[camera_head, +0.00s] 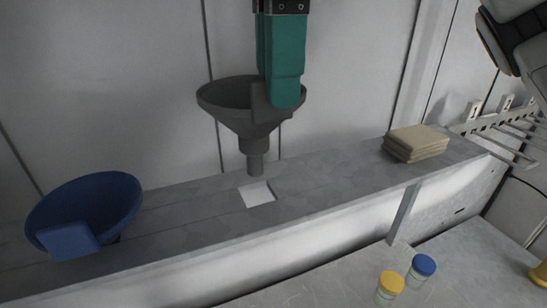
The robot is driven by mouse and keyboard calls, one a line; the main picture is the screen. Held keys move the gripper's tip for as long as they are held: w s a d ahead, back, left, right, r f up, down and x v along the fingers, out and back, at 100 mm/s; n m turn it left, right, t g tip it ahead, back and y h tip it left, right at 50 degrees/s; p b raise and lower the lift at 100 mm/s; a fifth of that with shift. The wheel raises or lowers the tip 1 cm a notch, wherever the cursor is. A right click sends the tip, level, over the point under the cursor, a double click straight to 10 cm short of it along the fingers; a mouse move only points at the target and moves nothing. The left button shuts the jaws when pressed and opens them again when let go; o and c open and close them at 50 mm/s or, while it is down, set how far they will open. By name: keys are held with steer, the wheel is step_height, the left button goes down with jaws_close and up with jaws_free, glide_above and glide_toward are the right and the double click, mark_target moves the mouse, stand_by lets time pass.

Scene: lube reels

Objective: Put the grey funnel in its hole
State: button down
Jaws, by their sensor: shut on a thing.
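The grey funnel (237,115) is upright in the air above the grey shelf. My gripper (283,98), with teal fingers, comes down from the top and is shut on the block at the funnel's right side. The funnel's spout points down, just above and slightly behind a square hole (257,194) in the shelf top. The hole looks bright white inside. The spout tip appears apart from the shelf, though the exact gap is hard to tell.
A blue funnel (88,207) sits tilted at the shelf's left end. A stack of tan cloths (415,142) lies on the shelf at right. Jars with a yellow lid (391,284) and a blue lid (424,266) stand on the lower surface in front. A wall stands behind the shelf (330,190).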

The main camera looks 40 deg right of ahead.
mark_target(279, 120)
steer(key=shift+f+b, duration=3)
steer(key=shift+f, duration=0.6)
steer(key=c, duration=1.3)
jaws_free()
steer(key=shift+o, duration=0.2)
step_height(279, 120, up, 11)
steer(key=p, duration=0.9)
steer(key=shift+p, duration=0.4)
steer(key=shift+r, duration=0.8)
